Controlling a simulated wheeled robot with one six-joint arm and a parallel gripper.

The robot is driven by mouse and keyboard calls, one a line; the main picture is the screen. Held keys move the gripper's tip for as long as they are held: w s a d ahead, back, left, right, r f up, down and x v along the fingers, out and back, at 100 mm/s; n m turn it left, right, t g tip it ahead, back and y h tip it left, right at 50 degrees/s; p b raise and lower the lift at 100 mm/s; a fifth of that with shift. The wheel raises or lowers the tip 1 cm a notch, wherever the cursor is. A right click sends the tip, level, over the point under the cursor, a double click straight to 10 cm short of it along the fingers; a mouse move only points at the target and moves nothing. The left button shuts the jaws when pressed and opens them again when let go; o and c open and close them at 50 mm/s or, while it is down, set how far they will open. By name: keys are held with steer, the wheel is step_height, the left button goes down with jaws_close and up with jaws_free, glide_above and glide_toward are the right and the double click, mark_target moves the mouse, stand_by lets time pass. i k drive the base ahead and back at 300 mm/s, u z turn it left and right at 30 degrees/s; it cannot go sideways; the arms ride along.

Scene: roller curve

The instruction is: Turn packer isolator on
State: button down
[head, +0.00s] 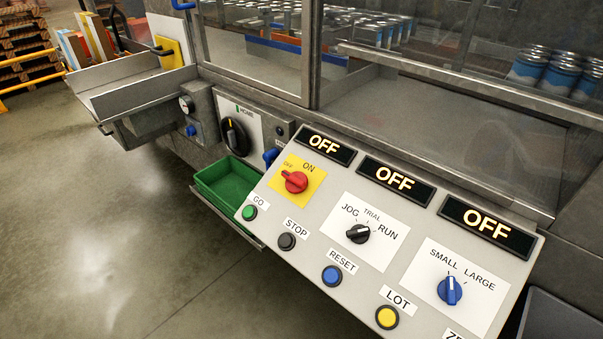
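A red rotary switch (295,182) sits on a yellow plate (311,188) at the upper left of the sloped control panel (318,233). The plate is marked OFF at left and ON at right. The red knob's grip points up and left, toward the OFF side. The display above it (326,145) reads OFF. Another yellow plate (178,54) with a black handle (162,50) is mounted farther back, by the metal tray. No label reading "packer isolator" is legible. My gripper is not in view.
The panel also has a black JOG/TRIAL/RUN selector (358,233), a blue SMALL/LARGE selector (450,290), and several push buttons. Two more displays (396,180) read OFF. A green bin (229,181) sits left of the panel. Open floor (90,220) lies at left.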

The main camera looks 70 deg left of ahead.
mark_target(296, 182)
steer(key=u, duration=2.25)
steer(key=k, duration=0.5)
steer(key=z, duration=0.45)
steer(key=i, duration=0.75)
steer(key=u, duration=0.55)
